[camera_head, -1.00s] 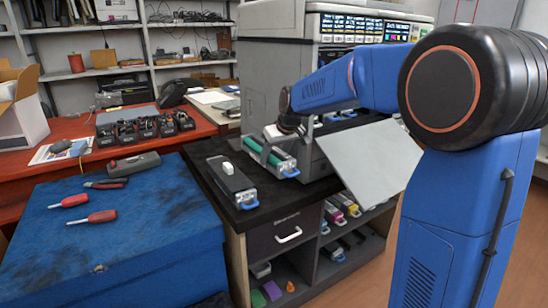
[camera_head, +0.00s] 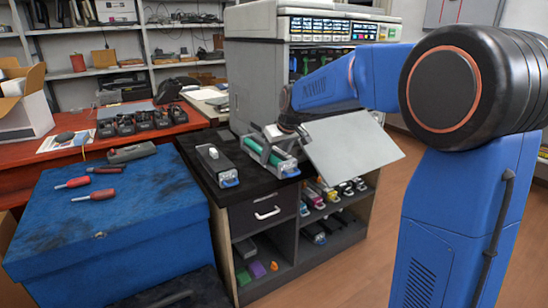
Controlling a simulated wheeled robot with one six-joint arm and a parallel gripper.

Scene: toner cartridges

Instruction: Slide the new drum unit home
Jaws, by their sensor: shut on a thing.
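The drum unit (camera_head: 264,154) is a grey frame with a green drum and a blue handle at its near end. It shows at the centre of the head view, over the black counter top beside the printer. My gripper (camera_head: 281,136) is at the drum unit and shut on it; its fingers are small here and partly hidden. The large grey printer (camera_head: 258,68) stands behind, with its front open and colored parts inside. Its pale open cover panel (camera_head: 352,147) is right of the drum unit. I cannot tell whether the drum unit touches the counter.
A dark grey cartridge (camera_head: 218,165) with a white knob and blue handle lies on the counter (camera_head: 233,189), left of the drum unit. Below are shelves with colored cartridges. A blue-topped chest (camera_head: 140,215) with screwdrivers is at left. Floor is clear at lower right.

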